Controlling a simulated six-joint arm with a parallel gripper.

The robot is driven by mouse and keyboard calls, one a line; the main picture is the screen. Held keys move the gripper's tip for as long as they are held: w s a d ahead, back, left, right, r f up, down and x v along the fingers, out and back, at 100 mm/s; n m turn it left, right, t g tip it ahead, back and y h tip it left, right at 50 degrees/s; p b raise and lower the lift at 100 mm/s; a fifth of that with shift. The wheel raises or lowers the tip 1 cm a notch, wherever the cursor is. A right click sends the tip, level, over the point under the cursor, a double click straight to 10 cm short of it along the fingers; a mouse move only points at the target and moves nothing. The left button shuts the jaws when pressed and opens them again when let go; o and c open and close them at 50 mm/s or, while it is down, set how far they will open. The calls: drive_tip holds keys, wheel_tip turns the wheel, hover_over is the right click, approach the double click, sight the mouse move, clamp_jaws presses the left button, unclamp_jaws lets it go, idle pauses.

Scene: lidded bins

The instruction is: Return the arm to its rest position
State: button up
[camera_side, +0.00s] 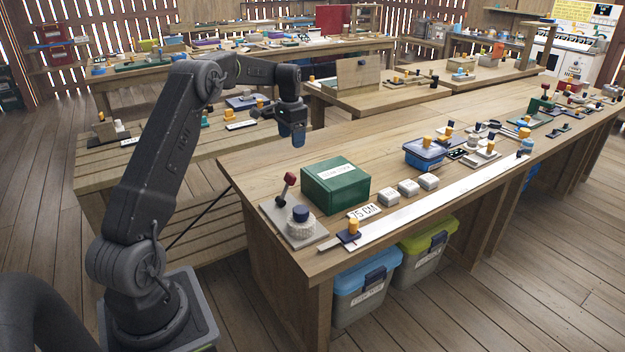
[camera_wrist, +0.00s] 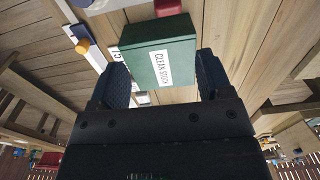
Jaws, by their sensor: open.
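My gripper (camera_side: 291,133) hangs from my bent arm above the far left part of the near workbench (camera_side: 262,152), pointing down. It is open and empty. In the wrist view its two fingers (camera_wrist: 163,82) stand apart, with a green box (camera_wrist: 163,58) seen between and beyond them. In the side view the green box (camera_side: 336,187), its lid shut, stands on the bench to the front right of the gripper, apart from it. Its white label reads "CLEAN STOCK" in the wrist view.
A plate with a red-knobbed lever (camera_side: 290,180) and a round dial (camera_side: 301,222) lies left of the box. Several pale blocks (camera_side: 409,187), a long white rule (camera_side: 440,192) and a blue lidded bin (camera_side: 425,154) lie right. Lidded bins (camera_side: 366,292) stand under the bench. The bench's back strip is clear.

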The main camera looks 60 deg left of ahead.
drive_tip(key=s+d+r+t, duration=0.1)
drive_tip(key=s+d+r, duration=0.2)
drive_tip(key=d+r, duration=0.6)
drive_tip(key=s+d+r+t, duration=0.1)
drive_tip(key=s+d+r, duration=0.3)
drive_tip(key=d, duration=0.9)
drive_tip(key=s+d+f+t, duration=0.2)
drive_tip(key=s+d+t, duration=0.1)
drive_tip(key=s+d, duration=1.2)
drive_tip(key=shift+s+f, duration=0.35)
drive_tip(key=shift+s, duration=1.8)
